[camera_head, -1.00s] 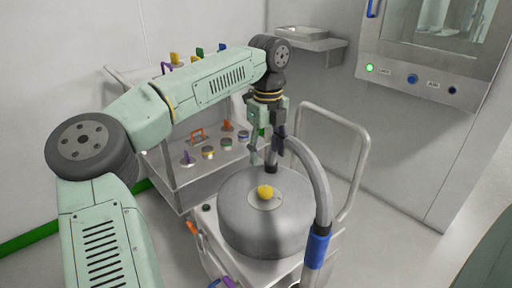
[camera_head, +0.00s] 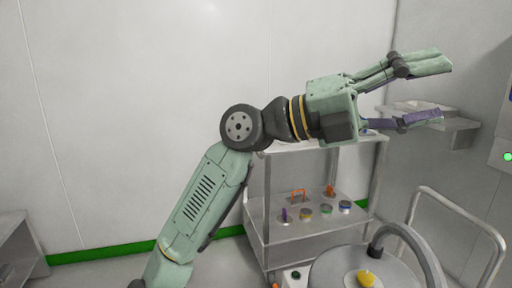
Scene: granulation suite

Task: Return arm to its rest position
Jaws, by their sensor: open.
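My gripper (camera_head: 440,90) is raised in the upper right of the head view and points to the right. Its fingers are spread apart, with one green finger above and a purple-tipped finger below. Nothing shows between them. My arm (camera_head: 205,200) rises from the bottom and bends at the dark joint. The gripper appears in front of the wall and the small wall shelf, above the trolley; the exact distance to the shelf cannot be told.
A steel trolley (camera_head: 290,232) carries several small coloured items on its lower shelf. A round steel vessel (camera_head: 335,268) with a yellow knob (camera_head: 367,279) and a hose (camera_head: 425,255) stands at lower right. A wall shelf (camera_head: 462,122) is behind the gripper.

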